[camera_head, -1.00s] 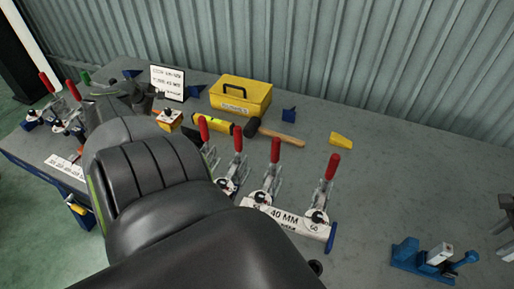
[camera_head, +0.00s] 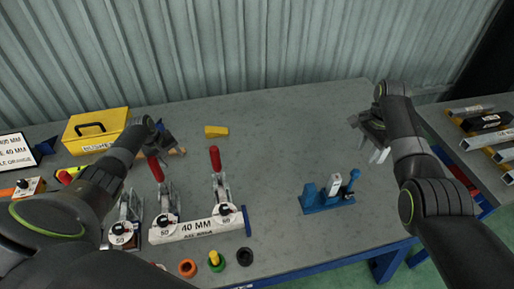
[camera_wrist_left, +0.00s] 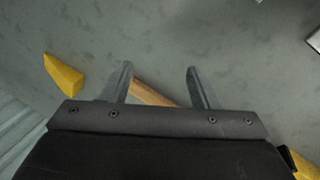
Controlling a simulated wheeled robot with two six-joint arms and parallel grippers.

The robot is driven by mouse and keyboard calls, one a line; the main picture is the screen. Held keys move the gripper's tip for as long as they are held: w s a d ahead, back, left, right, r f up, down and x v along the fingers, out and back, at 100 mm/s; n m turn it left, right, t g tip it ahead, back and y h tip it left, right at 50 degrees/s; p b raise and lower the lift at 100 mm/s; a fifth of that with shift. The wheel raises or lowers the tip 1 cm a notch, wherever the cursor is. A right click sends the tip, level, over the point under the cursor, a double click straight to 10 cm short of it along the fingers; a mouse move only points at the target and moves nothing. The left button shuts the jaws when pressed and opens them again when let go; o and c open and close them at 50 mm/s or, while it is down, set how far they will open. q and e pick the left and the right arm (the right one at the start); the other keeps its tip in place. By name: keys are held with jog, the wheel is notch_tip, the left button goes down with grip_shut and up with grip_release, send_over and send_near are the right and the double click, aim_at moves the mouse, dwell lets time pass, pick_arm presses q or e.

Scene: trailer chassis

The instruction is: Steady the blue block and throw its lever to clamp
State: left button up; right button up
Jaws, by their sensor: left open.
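The blue block (camera_head: 318,203) sits on the right part of the bench in the head view. A pale metal piece (camera_head: 334,187) stands on it, and its blue lever (camera_head: 351,181) sticks up at its right end. My left gripper (camera_head: 176,146) is open and empty, well to the left of the block and above the bench. The left wrist view shows its two fingers (camera_wrist_left: 160,78) apart, with a wooden handle (camera_wrist_left: 150,94) below and behind them. My right gripper (camera_head: 379,156) hangs behind and to the right of the block, apart from it; its finger gap is too small to judge.
Red-handled toggle clamps (camera_head: 220,190) and the 40 MM bar (camera_head: 197,228) stand left of the block. A yellow wedge (camera_head: 216,131) and yellow toolbox (camera_head: 96,130) lie behind. Coloured rings (camera_head: 188,268) lie near the front edge. Bench around the blue block is clear.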

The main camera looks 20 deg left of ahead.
pick_arm(q)
jog(key=w+d+r+m+g+y, duration=0.1)
jog(key=w+d+r+m, duration=0.15)
jog(key=w+d, duration=0.35)
jog(key=w+d+r+m+g, duration=0.1)
jog(key=w+d+r+m, duration=0.15)
jog(key=d, duration=0.65)
notch_tip(320, 180, up, 12)
jog(key=r+g, duration=0.1)
send_over(311, 187)
jog(key=shift+n, duration=0.3)
notch_tip(311, 187, down, 18)
jog(key=shift+r, duration=0.15)
